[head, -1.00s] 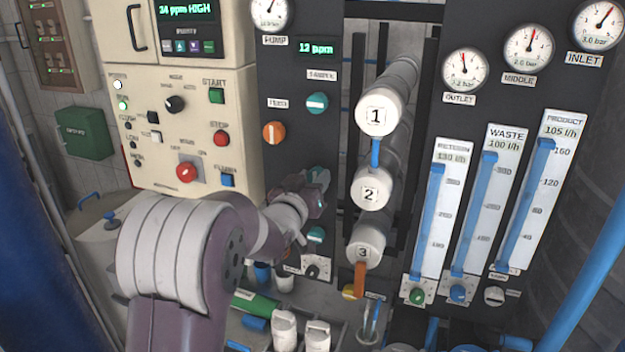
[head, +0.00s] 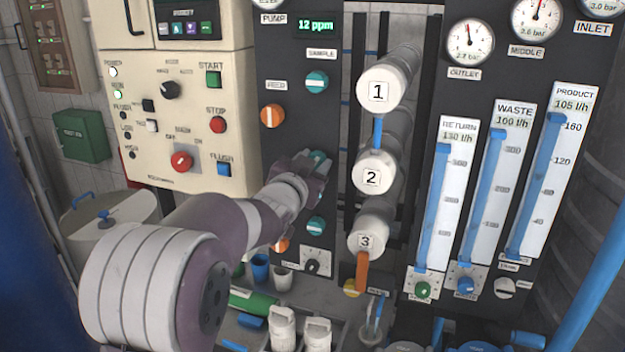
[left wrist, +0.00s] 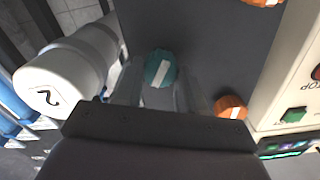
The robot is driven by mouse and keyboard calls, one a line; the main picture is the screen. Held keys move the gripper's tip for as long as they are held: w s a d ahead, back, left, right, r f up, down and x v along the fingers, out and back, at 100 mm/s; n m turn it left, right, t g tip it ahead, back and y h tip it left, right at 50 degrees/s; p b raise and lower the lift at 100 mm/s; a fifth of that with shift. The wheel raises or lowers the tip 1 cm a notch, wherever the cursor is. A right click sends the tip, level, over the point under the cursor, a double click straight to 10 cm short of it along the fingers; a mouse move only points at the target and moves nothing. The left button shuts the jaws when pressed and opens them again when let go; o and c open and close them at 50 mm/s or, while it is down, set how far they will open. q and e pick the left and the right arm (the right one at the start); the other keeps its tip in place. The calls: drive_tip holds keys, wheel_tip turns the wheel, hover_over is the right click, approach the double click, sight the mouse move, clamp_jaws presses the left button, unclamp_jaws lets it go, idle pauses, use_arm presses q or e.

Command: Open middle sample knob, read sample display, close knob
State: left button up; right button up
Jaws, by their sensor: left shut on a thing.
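My left gripper (head: 319,165) is at the middle teal sample knob (head: 318,156) on the dark panel and is shut on it. In the head view my fingers cover most of this knob. In the left wrist view the middle knob (left wrist: 160,68) sits between the blurred fingers, its white stripe running roughly up and down with a slight tilt. The sample display (head: 316,27) above reads about 12 ppm in green. The upper teal knob (head: 317,82) has a roughly level stripe, and the lower teal knob (head: 315,225) is beneath my gripper. My right gripper is out of view.
Numbered white filter housings (head: 373,176) stand close right of the knobs. An orange feed knob (head: 272,115) is to the upper left, beside the cream control box (head: 232,125) with START and STOP buttons. Flow tubes (head: 435,205) are further right; bottles (head: 283,328) stand below.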

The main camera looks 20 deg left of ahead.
use_arm(q)
drive_tip(key=shift+d+f+m+b, duration=0.1)
drive_tip(key=shift+m+b, duration=2.15)
drive_tip(key=shift+m, duration=0.75)
drive_tip(key=shift+d+f+m+b, duration=0.1)
drive_tip(key=shift+m+b, duration=2.1)
drive_tip(key=shift+m, duration=0.8)
drive_tip(key=o, duration=1.1)
drive_tip(key=shift+c, duration=0.2)
drive_tip(key=shift+s, duration=0.1)
drive_tip(key=s, duration=1.2)
drive_tip(key=shift+s+d, duration=0.3)
